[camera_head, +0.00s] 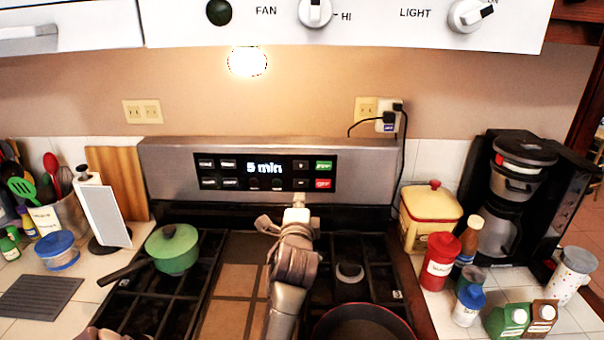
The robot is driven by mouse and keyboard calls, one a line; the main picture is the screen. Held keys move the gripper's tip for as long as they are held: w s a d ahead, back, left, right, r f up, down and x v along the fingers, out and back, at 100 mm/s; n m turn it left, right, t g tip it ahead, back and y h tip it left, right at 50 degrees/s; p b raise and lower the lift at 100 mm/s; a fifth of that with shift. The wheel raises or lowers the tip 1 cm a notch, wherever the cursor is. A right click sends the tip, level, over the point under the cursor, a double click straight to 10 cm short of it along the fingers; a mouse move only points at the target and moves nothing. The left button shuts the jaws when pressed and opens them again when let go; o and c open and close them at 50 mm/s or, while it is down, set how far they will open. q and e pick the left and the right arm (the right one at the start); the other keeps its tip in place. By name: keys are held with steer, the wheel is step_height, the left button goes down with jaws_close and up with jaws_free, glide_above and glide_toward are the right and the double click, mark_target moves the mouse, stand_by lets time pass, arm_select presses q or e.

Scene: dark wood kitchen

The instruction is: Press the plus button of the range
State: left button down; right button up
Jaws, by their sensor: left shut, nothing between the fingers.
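The range (190,157) has a grey back panel with a black control strip. Its display (265,169) reads "5 min". Two small dark buttons sit one above the other right of the display; the upper one (300,164) appears to be the plus button, though its mark is too small to read surely. A green button (324,165) and a red button (323,184) are to their right. My left gripper (297,208) is shut and empty, in front of the panel just below these buttons. I cannot tell whether it touches the panel. My right gripper is not in view.
A green pot (172,249) stands on the left burners and a dark pan (363,323) at the front right. A yellow canister (431,217), bottles and a coffee maker (507,200) crowd the right counter. The white hood (385,22) hangs above.

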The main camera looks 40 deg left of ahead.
arm_select(q)
steer(key=p, duration=0.4)
glide_toward(301, 166)
steer(key=x, duration=0.7)
steer(key=shift+w+a, duration=0.1)
steer(key=shift+w, duration=0.1)
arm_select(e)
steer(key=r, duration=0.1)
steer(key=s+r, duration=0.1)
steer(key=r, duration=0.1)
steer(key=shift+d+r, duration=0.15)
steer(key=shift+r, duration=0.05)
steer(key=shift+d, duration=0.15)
arm_select(q)
steer(key=shift+w+f+b, duration=0.1)
steer(key=shift+b, duration=0.2)
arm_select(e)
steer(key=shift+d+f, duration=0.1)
